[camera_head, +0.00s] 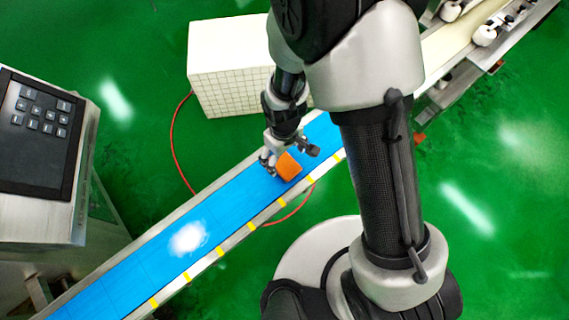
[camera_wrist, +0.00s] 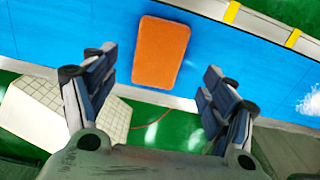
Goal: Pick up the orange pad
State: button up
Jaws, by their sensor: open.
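The orange pad (camera_head: 289,166) lies flat on the blue conveyor belt (camera_head: 230,203). In the wrist view the orange pad (camera_wrist: 161,52) is a rounded rectangle, fully visible, lying beyond the fingertips and between their lines. My gripper (camera_head: 290,158) is just above the belt at the pad, with a finger to either side of it in the head view. In the wrist view my gripper (camera_wrist: 160,72) has its two fingers wide apart with nothing between them. I cannot tell the exact height of the fingertips above the belt.
A white tiled box (camera_head: 228,65) stands behind the belt. A control panel (camera_head: 40,130) on a metal cabinet is at the left. The belt has metal edges with yellow marks (camera_head: 252,226). A red cable (camera_head: 172,135) lies on the green floor. The belt left of the pad is clear.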

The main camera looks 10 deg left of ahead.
aim_at(285, 163)
notch_tip(285, 163, down, 5)
jog(key=shift+w+d+r+b, duration=0.1)
jog(key=shift+b, duration=0.75)
jog(key=shift+c, duration=0.4)
jog(key=c, duration=0.9)
